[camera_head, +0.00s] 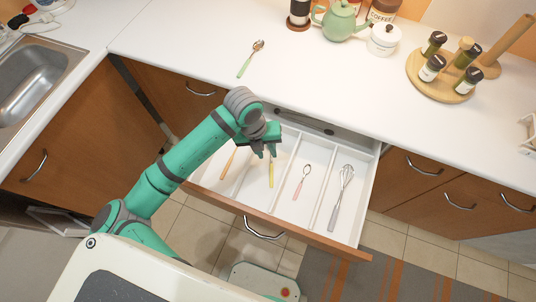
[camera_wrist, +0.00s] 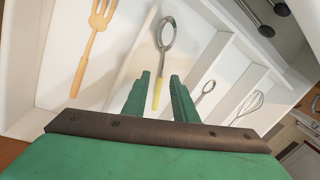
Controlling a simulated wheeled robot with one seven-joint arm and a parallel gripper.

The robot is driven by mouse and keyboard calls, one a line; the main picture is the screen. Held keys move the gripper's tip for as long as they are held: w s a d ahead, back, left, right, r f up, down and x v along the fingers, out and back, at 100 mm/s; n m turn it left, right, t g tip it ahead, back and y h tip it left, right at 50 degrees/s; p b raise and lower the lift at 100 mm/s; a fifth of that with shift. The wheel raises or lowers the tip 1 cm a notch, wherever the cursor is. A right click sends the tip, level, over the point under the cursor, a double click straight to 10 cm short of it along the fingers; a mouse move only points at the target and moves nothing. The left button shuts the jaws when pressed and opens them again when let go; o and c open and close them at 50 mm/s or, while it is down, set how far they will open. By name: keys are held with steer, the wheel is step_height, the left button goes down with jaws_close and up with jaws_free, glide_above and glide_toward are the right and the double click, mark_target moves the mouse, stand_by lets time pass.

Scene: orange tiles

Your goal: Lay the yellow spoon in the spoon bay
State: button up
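The yellow spoon (camera_head: 271,174) is in a white bay of the open drawer, between the wooden fork's bay and the bay with a pink-handled spoon (camera_head: 303,182). In the wrist view its grey bowl (camera_wrist: 167,33) points away from me and its yellow handle (camera_wrist: 157,93) shows between my fingers. My gripper (camera_head: 264,154) is above the handle; in the wrist view the gripper (camera_wrist: 160,78) has its fingers apart, with a gap on both sides of the handle. The spoon appears to rest on the bay floor, though its exact height is hard to tell.
The drawer (camera_head: 215,190) has thin upright dividers. A wooden fork (camera_wrist: 92,42) lies in the left bay, a whisk (camera_head: 342,195) in the right one. A green-handled spoon (camera_head: 250,59) lies on the counter. A teapot (camera_head: 340,22) and spice rack (camera_head: 440,87) stand farther back.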

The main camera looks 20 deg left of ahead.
step_height(320, 180, up, 8)
steer(key=a, duration=0.1)
steer(key=shift+s+a, duration=0.2)
steer(key=shift+s, duration=0.05)
steer(key=shift+w+f, duration=0.1)
steer(key=shift+f, duration=0.05)
stand_by(0.4)
